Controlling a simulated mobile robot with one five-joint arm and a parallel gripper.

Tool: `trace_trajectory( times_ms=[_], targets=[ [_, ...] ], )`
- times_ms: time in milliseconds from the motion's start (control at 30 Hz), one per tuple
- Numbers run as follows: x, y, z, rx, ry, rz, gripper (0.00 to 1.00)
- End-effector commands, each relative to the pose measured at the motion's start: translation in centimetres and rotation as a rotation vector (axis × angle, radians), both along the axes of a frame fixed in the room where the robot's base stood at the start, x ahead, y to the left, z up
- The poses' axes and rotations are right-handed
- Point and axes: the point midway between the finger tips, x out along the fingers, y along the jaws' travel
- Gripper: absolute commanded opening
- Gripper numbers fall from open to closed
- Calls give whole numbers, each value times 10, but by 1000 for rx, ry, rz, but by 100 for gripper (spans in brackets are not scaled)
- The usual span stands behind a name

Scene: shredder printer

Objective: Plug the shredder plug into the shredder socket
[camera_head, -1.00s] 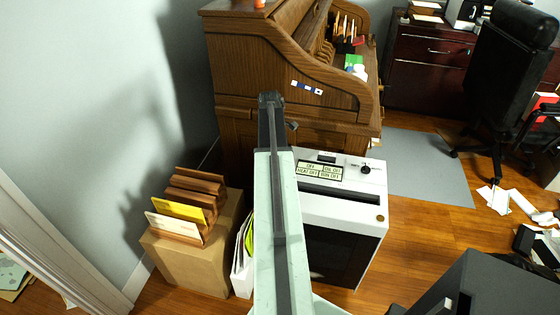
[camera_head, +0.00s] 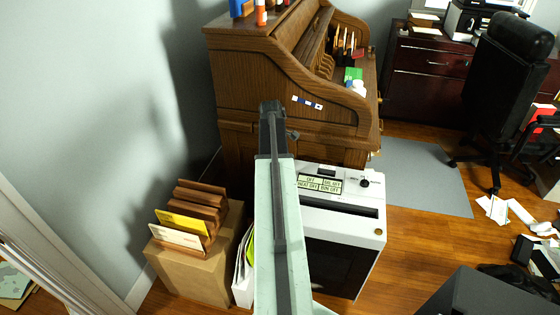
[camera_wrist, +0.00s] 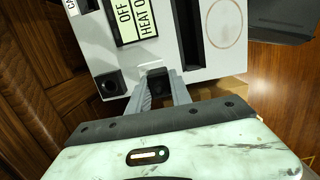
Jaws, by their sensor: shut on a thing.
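The white shredder (camera_head: 345,215) stands in front of the wooden desk, with a labelled panel and a dark slot on top. In the wrist view its panel (camera_wrist: 96,45) fills the upper middle. A black square fitting with a round hole (camera_wrist: 110,85), perhaps the socket, sits at the panel's lower left corner. My gripper (camera_wrist: 159,76) has its two grey fingers around a small dark piece (camera_wrist: 157,73), probably the plug, just right of that fitting and apart from it in the picture. Whether the piece touches the shredder, I cannot tell. My arm hides the gripper in the head view.
The roll-top desk (camera_head: 250,80) stands close behind the shredder. A cardboard box (camera_head: 195,270) with a file rack (camera_head: 190,220) is at the left, by the wall. An office chair (camera_head: 510,80) and scattered papers are at the right. Wood floor (camera_head: 420,250) is clear right of the shredder.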

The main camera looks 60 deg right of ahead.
Motion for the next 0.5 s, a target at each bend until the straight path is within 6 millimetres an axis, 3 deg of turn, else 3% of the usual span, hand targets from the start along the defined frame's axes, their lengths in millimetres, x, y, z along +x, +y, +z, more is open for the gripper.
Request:
trace_trajectory(
  times_ms=[300, 500],
  targets=[
    [-53, 82, 8, 0, 0, 0, 0],
    [-72, 111, 11, 0, 0, -1, 0]
  ],
)
